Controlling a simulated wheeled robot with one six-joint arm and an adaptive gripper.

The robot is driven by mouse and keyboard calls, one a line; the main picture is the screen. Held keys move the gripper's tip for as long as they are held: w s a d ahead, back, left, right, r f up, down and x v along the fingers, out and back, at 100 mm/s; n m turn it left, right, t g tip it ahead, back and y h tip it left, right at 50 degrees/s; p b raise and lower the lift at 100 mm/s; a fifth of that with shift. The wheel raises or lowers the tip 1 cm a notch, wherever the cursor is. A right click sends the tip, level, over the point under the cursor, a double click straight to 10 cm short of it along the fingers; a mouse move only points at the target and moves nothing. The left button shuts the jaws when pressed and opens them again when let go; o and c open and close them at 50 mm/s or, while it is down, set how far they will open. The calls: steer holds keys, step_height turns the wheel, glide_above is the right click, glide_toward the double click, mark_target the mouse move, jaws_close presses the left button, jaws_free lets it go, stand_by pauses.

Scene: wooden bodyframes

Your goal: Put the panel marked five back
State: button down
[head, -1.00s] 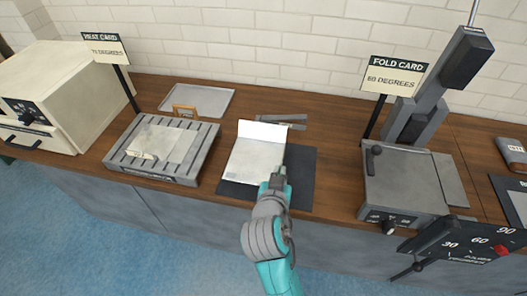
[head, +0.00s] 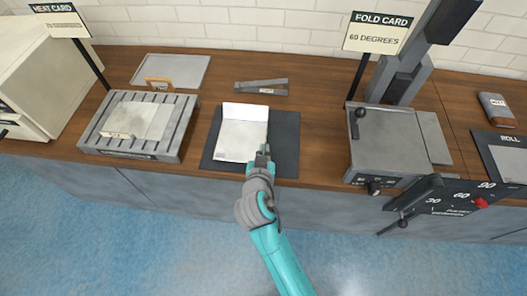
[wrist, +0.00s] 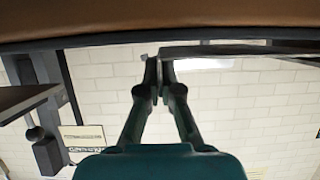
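A pale panel (head: 240,138) with a bent strip along its far edge is over a dark mat (head: 285,130) on the counter. I cannot read a five on it. My gripper (head: 263,153) is at its near right corner. In the wrist view my fingertips (wrist: 159,60) are almost together, with the thin edge of the panel (wrist: 230,52) between them. Whether the panel rests on the mat or hangs just above it I cannot tell. Another pale sheet (head: 151,118) lies on the slatted grey plate (head: 180,135) at the left, with a small block on it.
A grey tray (head: 190,70) and metal strips (head: 262,86) lie behind. The grey folding machine (head: 385,150) stands at the right under the fold card (head: 375,34) reading 60 degrees. An angle dial (head: 450,198) is in front. A cream oven (head: 25,75) is at the left.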

steer(key=shift+f, duration=0.35)
steer(key=shift+f, duration=0.1)
steer(key=c, duration=1.3)
jaws_free()
steer(key=v, duration=1.2)
